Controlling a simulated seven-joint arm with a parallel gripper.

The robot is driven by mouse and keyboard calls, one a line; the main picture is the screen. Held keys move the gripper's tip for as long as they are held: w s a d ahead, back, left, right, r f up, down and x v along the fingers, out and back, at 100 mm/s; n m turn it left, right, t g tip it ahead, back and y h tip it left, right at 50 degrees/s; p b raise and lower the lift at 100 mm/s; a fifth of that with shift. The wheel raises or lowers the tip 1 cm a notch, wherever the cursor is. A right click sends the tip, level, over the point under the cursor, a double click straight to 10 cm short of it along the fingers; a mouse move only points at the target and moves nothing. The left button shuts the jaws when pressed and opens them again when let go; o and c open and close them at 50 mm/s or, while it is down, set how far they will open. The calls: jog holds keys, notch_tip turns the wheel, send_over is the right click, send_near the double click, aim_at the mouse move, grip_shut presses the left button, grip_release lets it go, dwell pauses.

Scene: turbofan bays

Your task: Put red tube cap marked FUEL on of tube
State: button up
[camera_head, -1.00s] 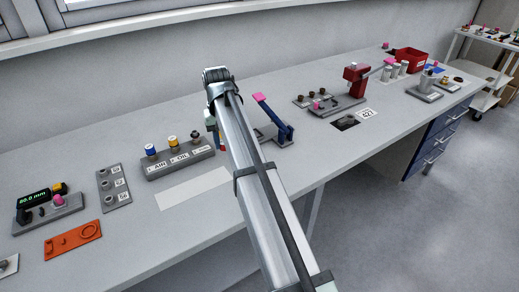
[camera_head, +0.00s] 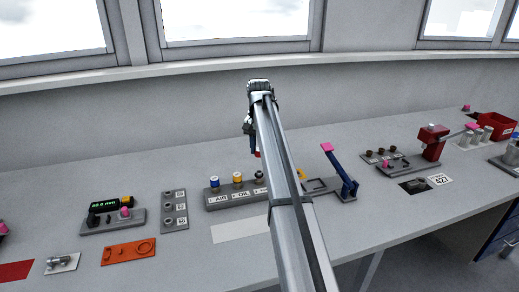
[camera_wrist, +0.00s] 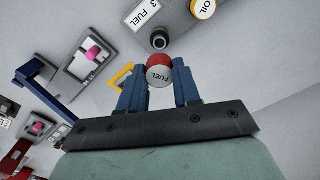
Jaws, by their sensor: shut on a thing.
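The red tube cap (camera_wrist: 158,64) has a pale face marked FUEL and sits between my fingertips in the wrist view. My gripper (camera_wrist: 160,84) is shut on it with its two blue fingers. The bare FUEL tube (camera_wrist: 159,40), with a dark open end, shows just beyond the cap, beside its "3 FUEL" label (camera_wrist: 145,14). I cannot tell the height gap between cap and tube. In the head view the tube rack (camera_head: 215,207) carries AIR with a blue cap (camera_head: 214,182) and OIL with a yellow cap (camera_head: 238,177). My arm partly hides my gripper (camera_head: 255,150) there.
Right of the rack stands a blue lever with a pink tip (camera_head: 326,147), on a grey frame. Left are a grey holed block (camera_head: 174,211), a gauge with a green display (camera_head: 110,217) and an orange tray (camera_head: 128,252). Bench behind the rack is clear.

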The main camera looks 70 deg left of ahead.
aim_at(259, 171)
jog(key=shift+f, duration=0.1)
jog(key=shift+f, duration=2.75)
jog(key=shift+f, duration=1.25)
jog(key=o, duration=1.1)
jog(key=shift+o, duration=0.4)
jog(key=o, duration=0.3)
jog(key=shift+r, duration=3.5)
